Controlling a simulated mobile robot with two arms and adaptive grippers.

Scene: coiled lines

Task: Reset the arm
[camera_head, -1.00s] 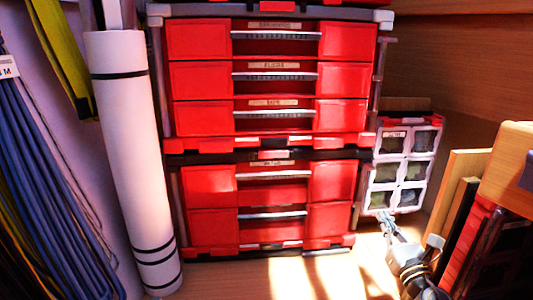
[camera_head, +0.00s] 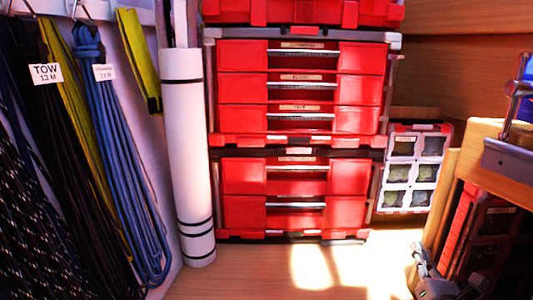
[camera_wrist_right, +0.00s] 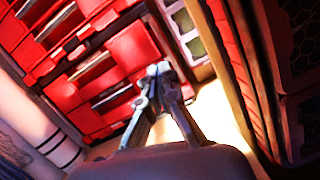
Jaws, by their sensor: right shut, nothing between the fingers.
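My right gripper (camera_head: 418,266) shows at the lower right of the head view, low over the wooden floor and left of the wooden bench. In the right wrist view its fingertips (camera_wrist_right: 158,69) meet, shut and empty. Most of the right arm is cut off by the lower edge of the head view. My left gripper is not in view.
Red drawer units (camera_head: 300,90) stand stacked at the back. A white roll (camera_head: 188,150) leans to their left, beside hanging blue ropes (camera_head: 122,160). A white organizer case (camera_head: 413,168) stands right of the drawers. The wooden bench (camera_head: 500,165) is close at right. The middle floor is clear.

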